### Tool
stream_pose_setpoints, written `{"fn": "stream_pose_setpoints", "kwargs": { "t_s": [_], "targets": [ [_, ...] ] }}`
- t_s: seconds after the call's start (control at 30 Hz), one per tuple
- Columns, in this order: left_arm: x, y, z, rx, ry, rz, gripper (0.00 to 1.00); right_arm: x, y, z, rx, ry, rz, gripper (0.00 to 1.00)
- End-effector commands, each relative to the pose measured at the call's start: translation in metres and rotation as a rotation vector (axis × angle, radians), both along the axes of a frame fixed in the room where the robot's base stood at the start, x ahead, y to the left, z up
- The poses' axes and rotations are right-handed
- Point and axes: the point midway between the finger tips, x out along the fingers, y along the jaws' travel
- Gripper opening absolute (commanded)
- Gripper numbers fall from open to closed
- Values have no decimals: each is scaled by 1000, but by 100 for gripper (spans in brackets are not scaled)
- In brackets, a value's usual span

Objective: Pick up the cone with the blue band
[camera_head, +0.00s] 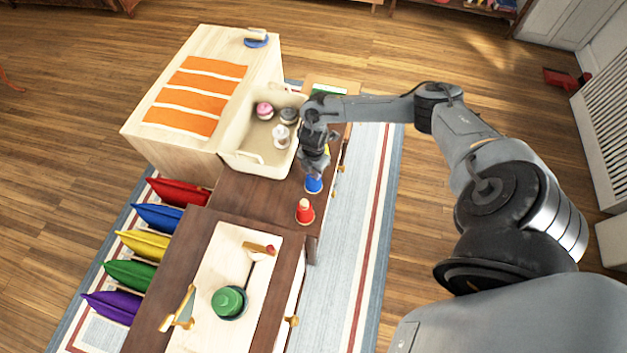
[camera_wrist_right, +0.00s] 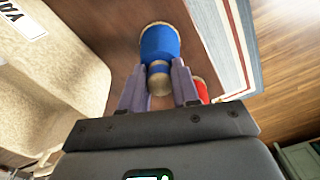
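The blue cone (camera_head: 314,185) stands on the brown wooden top. In the right wrist view this cone (camera_wrist_right: 159,42) has a blue body, a blue band and a pale wooden tip. My right gripper (camera_head: 315,168) is just above it in the head view. In the wrist view my right gripper (camera_wrist_right: 159,72) is open, with one finger on each side of the banded tip. I cannot tell whether the fingers touch it. A red cone (camera_head: 305,211) stands nearer the front; part of it shows in the wrist view (camera_wrist_right: 202,90). My left gripper is out of view.
A cream bin (camera_head: 240,150) with several small items stands left of my gripper. Something yellow (camera_head: 327,150) shows partly behind the gripper. A pale tray (camera_head: 208,280) with a green item (camera_head: 229,301) lies in front. The blue-grey rug (camera_head: 350,240) is clear on the right.

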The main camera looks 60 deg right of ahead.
Motion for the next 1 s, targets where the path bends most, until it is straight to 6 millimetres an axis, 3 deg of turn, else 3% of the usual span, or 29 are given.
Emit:
{"fn": "stream_pose_setpoints", "kwargs": {
  "t_s": [0.03,0.17,0.67,0.87,1.0],
  "targets": [
    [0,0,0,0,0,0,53,0,0,0,0,0,0,17],
    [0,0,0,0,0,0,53,0,0,0,0,0,0,0],
    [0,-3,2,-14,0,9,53,0,0,5,0,-1,0,0],
    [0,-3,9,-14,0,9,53,1,-1,23,0,-2,1,0],
    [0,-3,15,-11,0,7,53,1,-1,44,0,-3,1,0]
  ]
}}
